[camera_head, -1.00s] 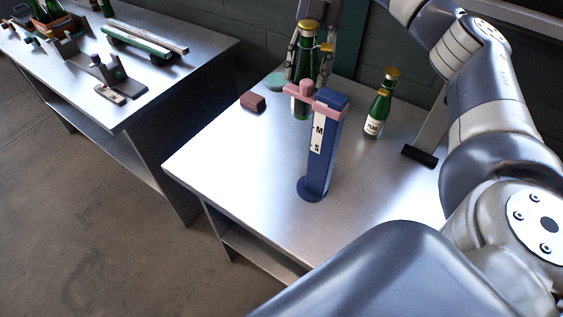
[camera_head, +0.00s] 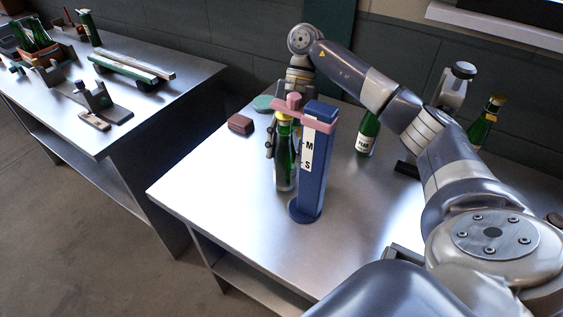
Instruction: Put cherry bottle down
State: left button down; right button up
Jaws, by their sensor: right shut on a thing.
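My right gripper (camera_head: 285,144) is shut on a green bottle (camera_head: 285,168) with a yellow-gold top. I take it for the cherry bottle; its label does not show. It is upright, just left of and partly behind the blue post stand (camera_head: 316,175) with its pink arm and M and S marks. The pink arm hides part of the bottle's top. Its base is at or just above the table (camera_head: 235,190); I cannot tell if it touches. My left gripper is not in view.
A green bottle (camera_head: 366,135) with a white label stands behind the stand, partly hidden by my arm. Another gold-topped bottle (camera_head: 487,122) is at the right. A dark red block (camera_head: 241,123) and green disc (camera_head: 264,103) lie at the back left. The front left is clear.

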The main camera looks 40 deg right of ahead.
aim_at(280, 167)
jog(key=s+a, duration=0.1)
jog(key=s+a+p, duration=0.1)
jog(key=a, duration=0.1)
jog(key=shift+s+a+f, duration=0.1)
jog(key=shift+f, duration=0.55)
jog(key=o, duration=1.2)
jog(key=shift+c, duration=0.2)
jog(key=v, duration=0.4)
jog(key=p+v, duration=0.1)
jog(key=v, duration=0.7)
jog(key=shift+p, duration=0.3)
